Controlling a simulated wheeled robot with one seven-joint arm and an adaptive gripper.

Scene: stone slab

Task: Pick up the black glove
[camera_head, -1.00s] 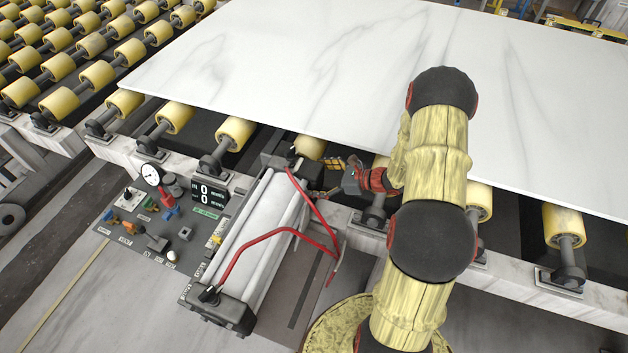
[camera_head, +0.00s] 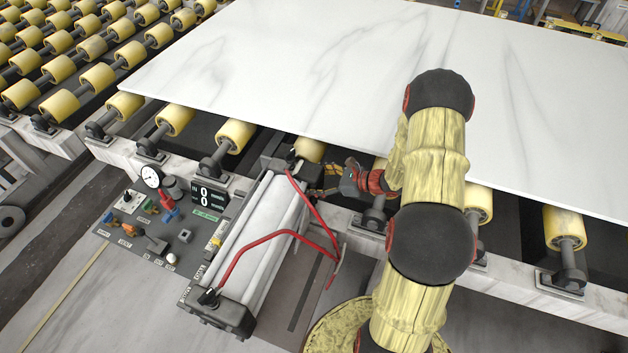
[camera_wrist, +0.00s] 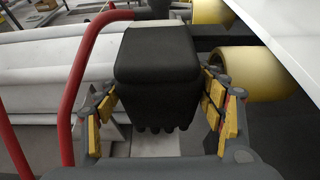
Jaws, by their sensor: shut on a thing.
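The black glove (camera_wrist: 157,58) shows in the wrist view as a dark, blocky shape with a row of rounded finger-like ends at its lower edge. My gripper (camera_wrist: 160,108) has its yellow-padded fingers on both sides of it and is shut on it. In the head view my gripper (camera_head: 338,180) is low beside the far end of the white cylinder, just in front of the slab's edge. There the glove cannot be made out clearly against the dark parts.
The white cylinder (camera_head: 262,228) with a curved red hose (camera_head: 262,240) stands close to the left of my gripper. A control panel (camera_head: 150,225) is further left. The large marble slab (camera_head: 300,65) lies on yellow rollers (camera_head: 236,134), its front edge close to my gripper.

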